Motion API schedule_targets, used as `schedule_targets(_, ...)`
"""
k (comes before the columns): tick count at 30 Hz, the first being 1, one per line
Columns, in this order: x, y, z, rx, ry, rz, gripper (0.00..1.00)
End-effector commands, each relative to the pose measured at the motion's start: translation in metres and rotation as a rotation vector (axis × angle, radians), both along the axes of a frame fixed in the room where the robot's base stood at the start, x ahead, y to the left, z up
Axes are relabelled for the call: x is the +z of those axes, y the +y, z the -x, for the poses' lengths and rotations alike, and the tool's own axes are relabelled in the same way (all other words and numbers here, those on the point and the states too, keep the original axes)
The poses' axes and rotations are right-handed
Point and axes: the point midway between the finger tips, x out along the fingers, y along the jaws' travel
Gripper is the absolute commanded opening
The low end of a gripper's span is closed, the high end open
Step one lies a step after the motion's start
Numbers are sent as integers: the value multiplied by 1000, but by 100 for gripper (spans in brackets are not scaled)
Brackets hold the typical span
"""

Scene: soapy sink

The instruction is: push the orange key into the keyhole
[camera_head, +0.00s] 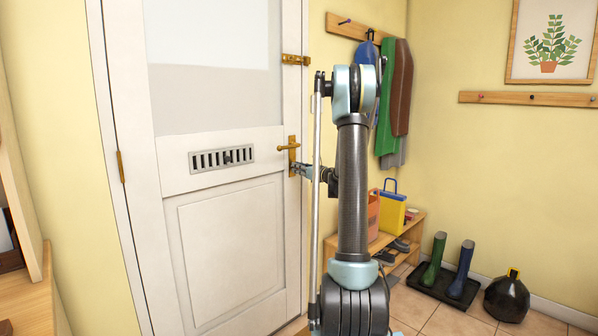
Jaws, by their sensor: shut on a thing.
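The white door (230,240) stands at the left and looks closed. Its brass handle and lock plate (292,150) sit on the door's right edge. My gripper (297,170) is at the lower part of this plate, just below the handle lever. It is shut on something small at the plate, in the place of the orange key. The key and the keyhole are too small and too covered by the fingers to make out, so I cannot tell how deep the key sits. My arm hides part of the area right of the lock.
A brass bolt (295,60) sits higher on the door edge. Coats (387,100) hang right of my arm. A wooden bench (405,240) with bags stands below them. Boots (462,270) stand on a dark tray, and a black bag (507,298) lies beside them.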

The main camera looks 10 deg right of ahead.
Motion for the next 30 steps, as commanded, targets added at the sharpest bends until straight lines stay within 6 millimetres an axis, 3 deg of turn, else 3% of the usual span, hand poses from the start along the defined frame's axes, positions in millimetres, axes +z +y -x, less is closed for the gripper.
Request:
schedule_targets(1, 0, 0, -1, 0, 0, 0, 0)
schedule_targets(2, 0, 0, -1, -1, 0, 0, 16)
schedule_targets(4, 0, 0, -1, 0, 0, 0, 32)
schedule_targets(17, 0, -3, 3, -1, 0, 0, 33)
schedule_targets(30, 0, -47, 62, -4, 0, 0, 33)
